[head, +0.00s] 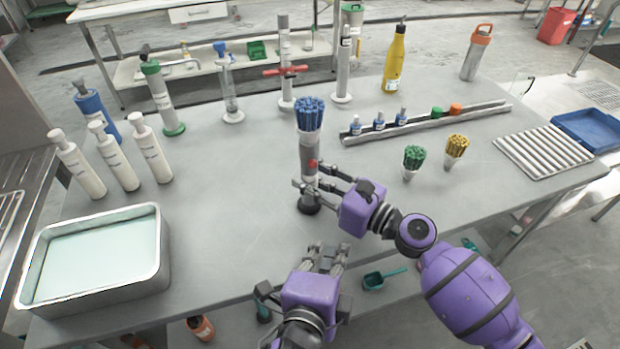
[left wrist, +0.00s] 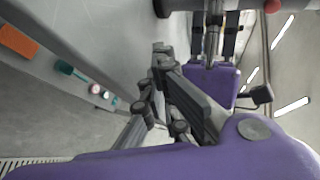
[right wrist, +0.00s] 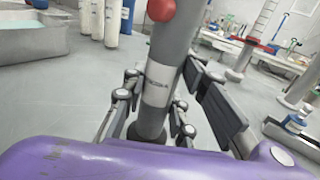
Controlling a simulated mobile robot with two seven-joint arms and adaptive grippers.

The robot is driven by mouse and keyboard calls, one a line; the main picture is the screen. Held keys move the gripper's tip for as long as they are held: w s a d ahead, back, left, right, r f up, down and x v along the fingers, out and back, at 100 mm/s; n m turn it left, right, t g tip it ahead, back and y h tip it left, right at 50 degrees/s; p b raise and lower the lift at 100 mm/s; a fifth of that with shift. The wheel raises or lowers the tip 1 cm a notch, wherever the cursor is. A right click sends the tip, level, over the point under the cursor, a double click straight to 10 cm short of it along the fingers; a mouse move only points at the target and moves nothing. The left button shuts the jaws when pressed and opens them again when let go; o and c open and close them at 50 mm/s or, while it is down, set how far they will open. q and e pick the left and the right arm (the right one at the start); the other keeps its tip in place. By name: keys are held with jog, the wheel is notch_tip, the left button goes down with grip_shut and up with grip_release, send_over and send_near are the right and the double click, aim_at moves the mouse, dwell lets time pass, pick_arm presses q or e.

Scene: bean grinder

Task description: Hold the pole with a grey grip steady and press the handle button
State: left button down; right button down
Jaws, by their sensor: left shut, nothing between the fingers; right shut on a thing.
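The pole (head: 309,153) stands upright near the table's middle, dark at its foot, with a red button (head: 312,164) on its side. In the right wrist view the grey pole (right wrist: 180,45) carries a white label, with the red button (right wrist: 161,10) above the fingers. My right gripper (head: 316,185) is shut around the pole below the button. My left gripper (head: 328,250) is shut and empty near the table's front edge, below and apart from the pole. The left wrist view shows its closed fingers (left wrist: 160,62) and part of the red button (left wrist: 272,5).
Blue sticks (head: 310,113) show at the pole's top; I cannot tell whether they stand behind it. Cups of green sticks (head: 413,158) and yellow sticks (head: 456,146) stand right. A metal tray (head: 158,275) and white bottles (head: 150,150) are left. The table between tray and pole is clear.

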aim_at(313, 164)
pick_arm(q)
jog(key=r+h, duration=0.1)
jog(key=r+n+h, duration=0.1)
jog(key=d+r+n, duration=0.1)
jog(key=shift+s+r+t+h, duration=0.2)
jog(key=shift+r+t+h, duration=0.2)
notch_tip(313, 164, up, 9)
jog(key=n+t+h, duration=0.3)
jog(key=n, duration=0.1)
jog(key=w+a, duration=0.2)
jog(key=w, duration=0.6)
jog(key=shift+a+r, duration=0.2)
jog(key=shift+a, duration=0.15)
jog(key=shift+w, duration=0.15)
